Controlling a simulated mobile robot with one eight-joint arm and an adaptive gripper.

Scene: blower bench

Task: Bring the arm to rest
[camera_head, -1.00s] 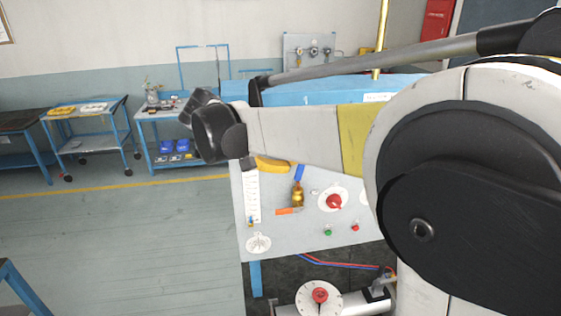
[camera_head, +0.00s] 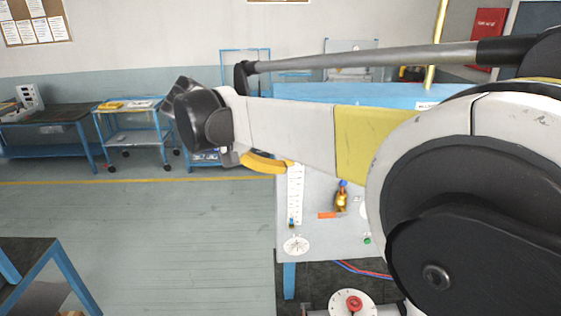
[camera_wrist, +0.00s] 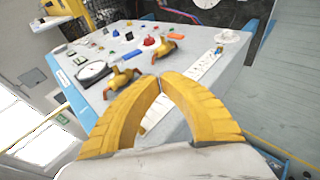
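My arm stretches across the right and middle of the head view, out in front of the blower bench (camera_head: 335,235). At its end my gripper (camera_head: 262,162) shows as a yellow piece below the dark wrist, partly hidden. In the wrist view the two yellow fingers of my gripper (camera_wrist: 161,77) curve together and their tips meet. I see nothing held between them. The fingers point over the bench's grey panel (camera_wrist: 185,95), and the gap to it is hard to judge.
The panel carries brass valves (camera_wrist: 122,80), a round gauge (camera_wrist: 94,72), a white scale strip (camera_wrist: 207,62) and a dial (camera_wrist: 227,37). A blue trolley (camera_head: 130,130) and a dark-topped table (camera_head: 50,125) stand at the back left. Another table (camera_head: 40,255) is at front left. Floor between is clear.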

